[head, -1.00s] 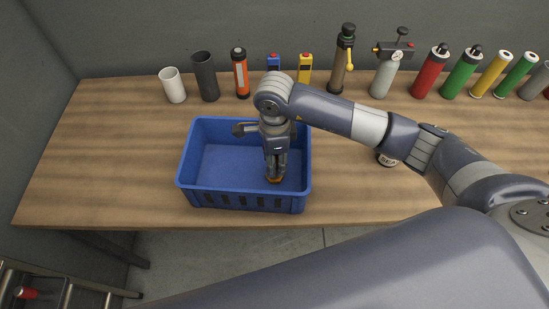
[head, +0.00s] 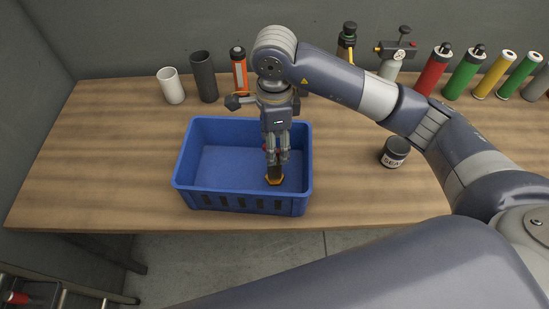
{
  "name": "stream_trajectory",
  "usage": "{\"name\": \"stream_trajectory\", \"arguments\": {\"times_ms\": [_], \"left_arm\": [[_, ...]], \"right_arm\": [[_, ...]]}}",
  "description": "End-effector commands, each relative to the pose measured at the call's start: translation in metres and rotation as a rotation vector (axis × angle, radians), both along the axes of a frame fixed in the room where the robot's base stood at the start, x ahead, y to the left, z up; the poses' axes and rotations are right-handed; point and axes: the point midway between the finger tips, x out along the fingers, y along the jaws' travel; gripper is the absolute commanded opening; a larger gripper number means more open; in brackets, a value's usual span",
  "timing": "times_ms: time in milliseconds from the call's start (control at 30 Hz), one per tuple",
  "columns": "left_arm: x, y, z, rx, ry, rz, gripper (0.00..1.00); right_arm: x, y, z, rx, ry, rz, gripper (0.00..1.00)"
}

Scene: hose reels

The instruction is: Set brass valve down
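The brass valve (head: 274,179) stands upright inside the blue crate (head: 243,203), near its right wall. Its lower end is an orange-brass foot under a dark body, and a small red part shows higher up. My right gripper (head: 278,157) points straight down over it. The fingers look parted around the valve's upper part, which they partly hide. The foot and lower body are clear below the fingertips. My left gripper is not in view.
A row along the back holds a white cup (head: 171,86), a dark cup (head: 204,76), an orange-black cylinder (head: 240,73), and red (head: 433,70) and green (head: 464,74) cylinders. A dark labelled jar (head: 395,152) stands right of the crate. The table's left side is clear.

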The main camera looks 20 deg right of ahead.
Motion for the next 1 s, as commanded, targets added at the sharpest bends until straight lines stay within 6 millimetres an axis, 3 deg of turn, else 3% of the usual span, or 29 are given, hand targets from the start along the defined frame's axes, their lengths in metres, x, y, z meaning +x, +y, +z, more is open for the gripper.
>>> {"name": "stream_trajectory", "arguments": {"times_ms": [100,300,1000], "left_arm": [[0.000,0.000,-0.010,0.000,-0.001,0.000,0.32],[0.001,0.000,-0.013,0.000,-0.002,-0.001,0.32],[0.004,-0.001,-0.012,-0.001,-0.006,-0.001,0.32]], "right_arm": [[0.001,0.001,0.020,0.001,-0.005,0.002,0.53],[0.000,0.000,0.040,0.001,-0.001,0.000,0.53],[0.000,0.000,0.043,0.000,0.002,0.000,0.53]]}}
